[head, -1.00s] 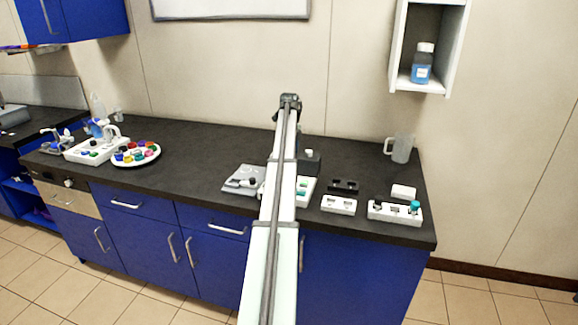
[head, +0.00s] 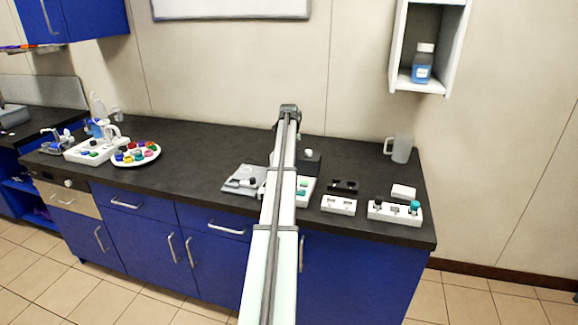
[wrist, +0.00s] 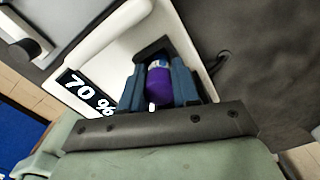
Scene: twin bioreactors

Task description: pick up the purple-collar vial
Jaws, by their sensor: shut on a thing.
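In the wrist view, the purple-collar vial (wrist: 159,91) sits between the two blue fingers of my gripper (wrist: 158,80). The fingers are shut on it from both sides. Its collar is purple, with a blue and white part at its far end. Just beyond the vial is a dark recess at the edge of a white surface; I cannot tell whether the vial is still in it. In the head view my own arm stands in front, and the gripper and vial are not visible there.
In the wrist view, a white unit (wrist: 108,60) beside the gripper bears a "70 %" label (wrist: 88,94). In the head view, a round plate (head: 117,162) of colored pieces is at left. White blocks (head: 339,205) and a clear jug (head: 401,148) stand at right.

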